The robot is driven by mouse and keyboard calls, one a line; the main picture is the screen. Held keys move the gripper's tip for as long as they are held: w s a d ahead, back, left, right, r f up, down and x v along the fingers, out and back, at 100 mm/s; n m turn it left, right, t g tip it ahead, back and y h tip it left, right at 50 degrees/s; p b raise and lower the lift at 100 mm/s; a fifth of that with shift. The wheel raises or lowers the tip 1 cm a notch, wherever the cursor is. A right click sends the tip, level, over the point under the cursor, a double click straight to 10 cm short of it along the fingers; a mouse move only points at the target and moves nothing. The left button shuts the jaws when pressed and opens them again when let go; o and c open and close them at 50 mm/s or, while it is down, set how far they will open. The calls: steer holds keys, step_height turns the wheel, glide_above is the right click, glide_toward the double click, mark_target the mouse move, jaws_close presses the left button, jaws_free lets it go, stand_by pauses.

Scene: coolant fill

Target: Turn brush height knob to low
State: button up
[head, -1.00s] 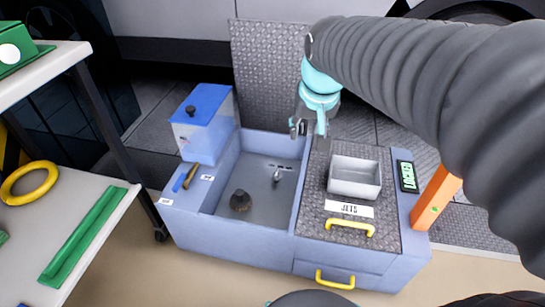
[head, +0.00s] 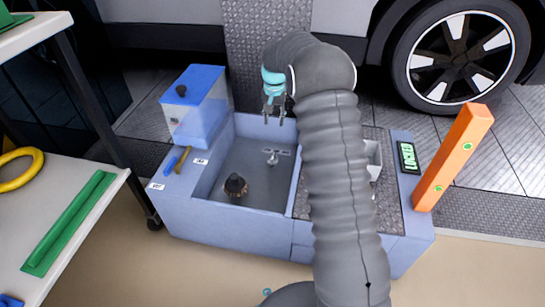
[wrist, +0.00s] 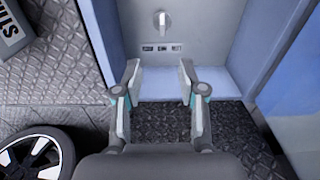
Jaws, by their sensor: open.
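A small silver knob (head: 272,158) stands on the grey floor of the open recess in the blue unit, beside a strip of small labels. In the wrist view the knob (wrist: 162,22) is near the top middle, its pale bar roughly vertical. Three dark labels (wrist: 162,48) lie below it, too small to read surely. My gripper (head: 273,119) hangs over the far edge of the recess, beyond the knob. In the wrist view my gripper (wrist: 160,72) has its two fingers spread, with nothing between them, apart from the knob.
A dark round cap (head: 236,187) stands in the recess, left of the knob. A blue-lidded tank (head: 198,105) stands at the back left. My arm crosses the right deck and partly hides a grey tray (head: 374,160). An orange post (head: 453,155) stands at right.

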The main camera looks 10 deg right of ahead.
glide_above(273, 155)
step_height(273, 155, down, 6)
step_height(273, 155, down, 14)
steer(key=shift+r+b, duration=0.2)
steer(key=shift+b, duration=0.8)
jaws_close()
